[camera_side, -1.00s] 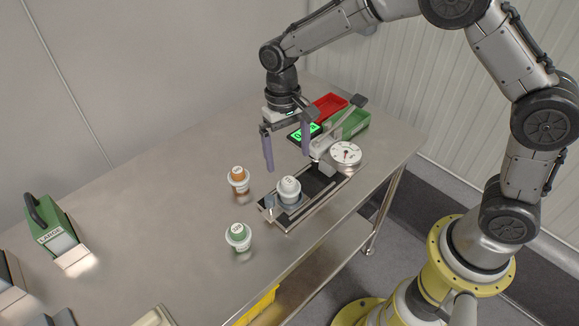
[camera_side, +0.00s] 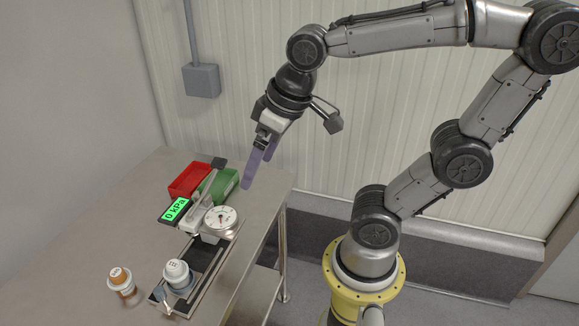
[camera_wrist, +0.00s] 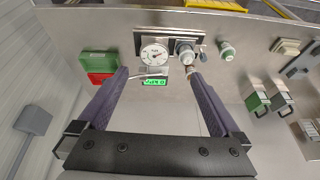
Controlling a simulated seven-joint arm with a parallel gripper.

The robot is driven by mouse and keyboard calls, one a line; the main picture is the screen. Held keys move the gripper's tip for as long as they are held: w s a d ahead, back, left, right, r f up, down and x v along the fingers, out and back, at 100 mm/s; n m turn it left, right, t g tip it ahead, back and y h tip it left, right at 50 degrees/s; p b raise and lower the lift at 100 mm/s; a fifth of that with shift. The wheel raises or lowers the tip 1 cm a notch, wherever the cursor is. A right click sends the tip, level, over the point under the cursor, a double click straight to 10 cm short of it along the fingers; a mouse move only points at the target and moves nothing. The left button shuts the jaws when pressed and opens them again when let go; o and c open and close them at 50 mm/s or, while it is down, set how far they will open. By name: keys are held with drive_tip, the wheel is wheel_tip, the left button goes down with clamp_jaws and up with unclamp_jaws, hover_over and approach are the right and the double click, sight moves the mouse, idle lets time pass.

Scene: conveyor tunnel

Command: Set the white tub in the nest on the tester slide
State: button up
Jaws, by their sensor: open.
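The white tub (camera_side: 177,271) stands upright in the round grey nest (camera_side: 181,287) at the near end of the tester slide (camera_side: 207,266). The tub also shows in the wrist view (camera_wrist: 184,48), beside the dial gauge. The tub hides most of the nest; I cannot tell how fully it is seated. My gripper (camera_side: 257,170) is open and empty, raised above the table's back right part, well away from the tub. In the wrist view my gripper's fingers (camera_wrist: 157,75) are spread wide with nothing between them.
The dial gauge (camera_side: 221,219) and a green display (camera_side: 176,210) reading 0 kPa stand behind the nest. Red (camera_side: 189,181) and green (camera_side: 219,186) bins lie farther back. A green-topped tub (camera_wrist: 227,51) stands nearby.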

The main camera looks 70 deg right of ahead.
drive_tip(key=shift+t, duration=0.6)
drive_tip(key=s, duration=0.3)
drive_tip(key=s+d+f, duration=0.1)
drive_tip(key=s, duration=0.1)
drive_tip(key=shift+s+d, duration=0.1)
